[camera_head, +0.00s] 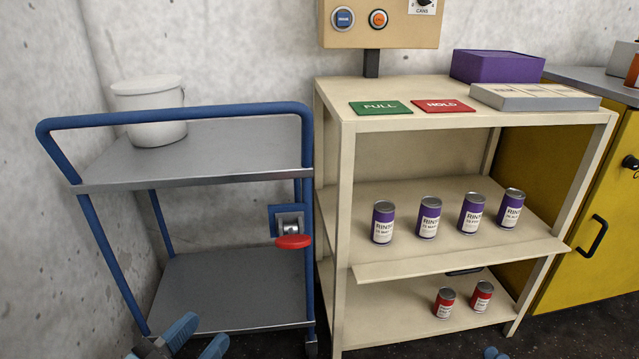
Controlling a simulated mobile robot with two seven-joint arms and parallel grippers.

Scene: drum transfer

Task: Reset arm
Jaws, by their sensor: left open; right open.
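My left gripper (203,338) shows at the bottom edge, left of centre. Its two blue fingers are apart with nothing between them, in front of the blue-framed cart. Only a small blue tip of my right gripper (494,353) shows at the bottom edge, in front of the cream shelf unit. Both grippers are low and apart from the cans. The arms behind them are mostly out of frame.
The cart (240,150) carries a white drum (152,112) and has a red-handled latch (293,241). The shelf unit (345,240) holds several purple cans (429,218) and two red cans (445,302). A control box (380,25) stands above. A yellow cabinet (590,230) is at right.

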